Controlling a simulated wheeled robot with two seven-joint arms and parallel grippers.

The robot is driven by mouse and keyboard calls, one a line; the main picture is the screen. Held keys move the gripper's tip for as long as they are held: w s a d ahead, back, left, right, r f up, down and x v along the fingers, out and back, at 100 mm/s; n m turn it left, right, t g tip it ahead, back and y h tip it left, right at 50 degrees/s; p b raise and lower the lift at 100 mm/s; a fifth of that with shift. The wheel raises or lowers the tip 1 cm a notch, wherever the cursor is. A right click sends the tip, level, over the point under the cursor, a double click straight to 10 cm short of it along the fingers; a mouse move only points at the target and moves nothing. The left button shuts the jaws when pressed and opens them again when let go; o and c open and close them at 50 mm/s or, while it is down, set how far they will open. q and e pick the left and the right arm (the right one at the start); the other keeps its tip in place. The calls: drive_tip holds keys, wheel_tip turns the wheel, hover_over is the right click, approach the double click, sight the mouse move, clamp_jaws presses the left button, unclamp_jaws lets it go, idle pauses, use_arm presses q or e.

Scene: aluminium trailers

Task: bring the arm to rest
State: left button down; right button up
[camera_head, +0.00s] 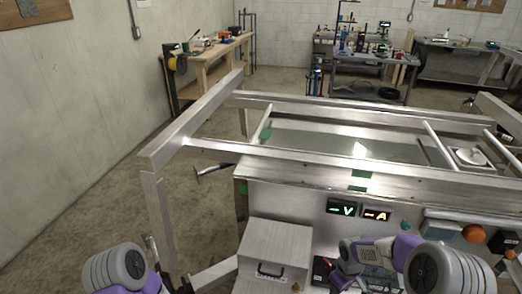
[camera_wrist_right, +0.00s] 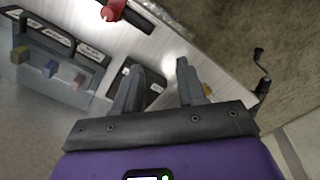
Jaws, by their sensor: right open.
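My right gripper (camera_wrist_right: 156,68) shows its two dark fingers spread apart in the wrist view, with nothing between them. It is above a brushed metal surface. A small black box (camera_wrist_right: 152,92) lies beyond and partly behind the left finger; I cannot tell the gap. In the head view my right arm (camera_head: 440,268) enters at the lower right, purple and grey. Its hand is low near the front of the trailer and its fingers are hard to make out there.
The aluminium trailer frame (camera_head: 330,157) fills the middle, with lit displays (camera_head: 359,212) on its front. A metal box (camera_head: 275,252) stands before it. A red clip (camera_wrist_right: 114,9) and a crank handle (camera_wrist_right: 262,72) show near the right gripper.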

drive_tip(key=s+a+f+m+y, duration=0.4)
drive_tip(key=s+a+f+m, duration=0.5)
drive_tip(key=s+a+f, duration=0.5)
drive_tip(key=s+a, duration=0.1)
drive_tip(key=s, duration=0.2)
drive_tip(key=shift+f, duration=0.4)
